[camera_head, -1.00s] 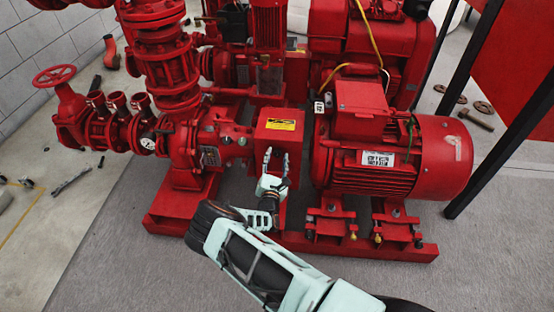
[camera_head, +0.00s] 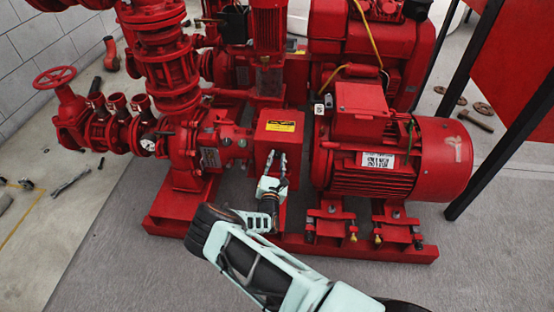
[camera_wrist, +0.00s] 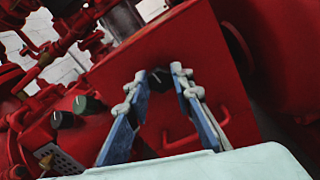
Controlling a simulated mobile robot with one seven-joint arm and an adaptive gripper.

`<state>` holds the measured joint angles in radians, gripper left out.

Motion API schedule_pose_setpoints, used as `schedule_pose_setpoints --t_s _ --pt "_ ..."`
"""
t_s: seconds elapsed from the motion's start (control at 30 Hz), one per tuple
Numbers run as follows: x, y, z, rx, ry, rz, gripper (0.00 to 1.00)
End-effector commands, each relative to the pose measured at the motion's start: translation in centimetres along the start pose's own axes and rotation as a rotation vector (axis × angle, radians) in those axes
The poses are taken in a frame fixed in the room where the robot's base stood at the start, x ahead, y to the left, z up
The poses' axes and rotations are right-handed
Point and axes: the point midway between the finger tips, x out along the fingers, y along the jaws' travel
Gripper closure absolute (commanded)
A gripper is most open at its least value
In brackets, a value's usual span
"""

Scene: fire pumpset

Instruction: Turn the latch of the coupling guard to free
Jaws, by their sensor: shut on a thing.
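The coupling guard (camera_head: 292,118) is a red box with a yellow label, between the pump and the motor. It fills the middle of the wrist view (camera_wrist: 205,45). The latch (camera_wrist: 160,80) shows in the wrist view as a small dark knob on the guard's face, between my fingertips; its exact angle is hard to make out. In the head view my fingers hide it. My gripper (camera_head: 278,158) is at the guard's front face, and in the wrist view (camera_wrist: 159,77) its fingertips are closed in around the latch from both sides.
The red motor (camera_head: 400,160) stands close right of the guard, and the pump casing (camera_head: 188,150) close left. The red base frame (camera_head: 345,243) runs below. Open grey floor lies in front. A dark post (camera_head: 490,145) stands at the right.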

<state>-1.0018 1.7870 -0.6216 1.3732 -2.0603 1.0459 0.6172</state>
Motion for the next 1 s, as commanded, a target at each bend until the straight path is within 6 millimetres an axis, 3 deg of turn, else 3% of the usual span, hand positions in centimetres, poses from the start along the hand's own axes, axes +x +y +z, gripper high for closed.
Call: schedule_pose_setpoints --t_s 1.0 --pt "-0.12 0.23 -0.37 -0.926 0.003 0.002 1.00"
